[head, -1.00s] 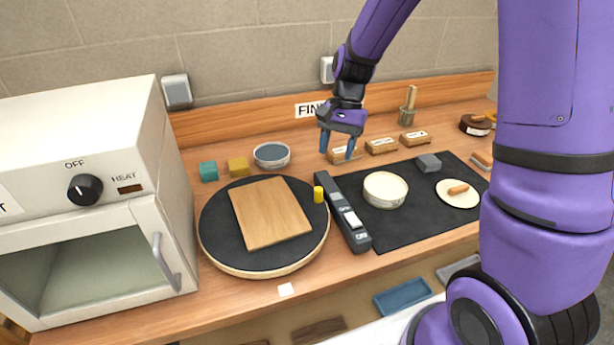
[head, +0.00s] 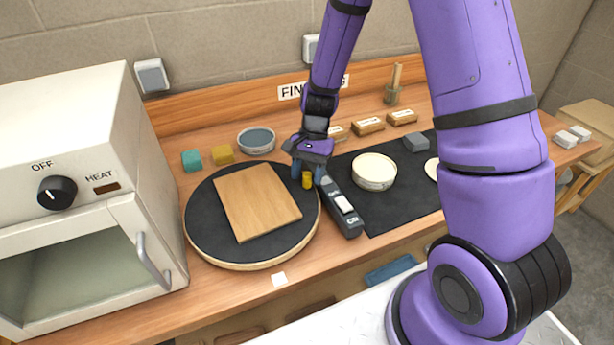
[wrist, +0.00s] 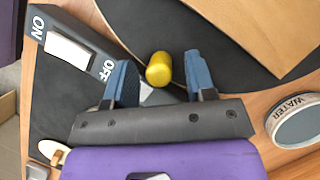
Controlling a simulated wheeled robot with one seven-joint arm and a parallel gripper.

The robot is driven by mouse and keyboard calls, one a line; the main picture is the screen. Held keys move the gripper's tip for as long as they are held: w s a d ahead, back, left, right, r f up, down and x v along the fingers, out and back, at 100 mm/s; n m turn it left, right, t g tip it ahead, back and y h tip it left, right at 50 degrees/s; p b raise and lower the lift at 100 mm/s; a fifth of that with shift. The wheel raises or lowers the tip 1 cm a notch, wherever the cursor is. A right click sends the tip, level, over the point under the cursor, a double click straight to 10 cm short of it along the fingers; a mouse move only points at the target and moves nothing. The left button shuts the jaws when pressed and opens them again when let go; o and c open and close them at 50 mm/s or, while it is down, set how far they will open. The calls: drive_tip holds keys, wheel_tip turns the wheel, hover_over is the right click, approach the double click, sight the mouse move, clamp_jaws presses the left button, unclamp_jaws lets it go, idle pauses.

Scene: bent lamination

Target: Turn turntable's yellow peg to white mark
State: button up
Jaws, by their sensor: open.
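The turntable (head: 205,222) is a round black disc with a pale rim, and a wooden board (head: 255,203) lies on it. The yellow peg (head: 307,180) stands at the disc's right edge. The white mark (head: 279,279) is a small square on the bench at the turntable's front edge. My gripper (head: 307,176) is open, pointing down, with one blue finger on each side of the peg. In the wrist view the peg (wrist: 159,69) lies between the fingertips, with a visible gap to each. I cannot tell how low the fingertips are against the peg.
A dark switch box (head: 345,207) stands close right of the peg, beside my gripper. A pale round tub (head: 374,171) is on the black mat. A water bowl (head: 256,140) and teal and yellow blocks stand behind the turntable. A white oven (head: 90,180) is at left.

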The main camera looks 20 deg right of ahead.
drive_tip(key=shift+s+a+f, duration=0.15)
drive_tip(key=shift+f, duration=0.35)
clamp_jaws()
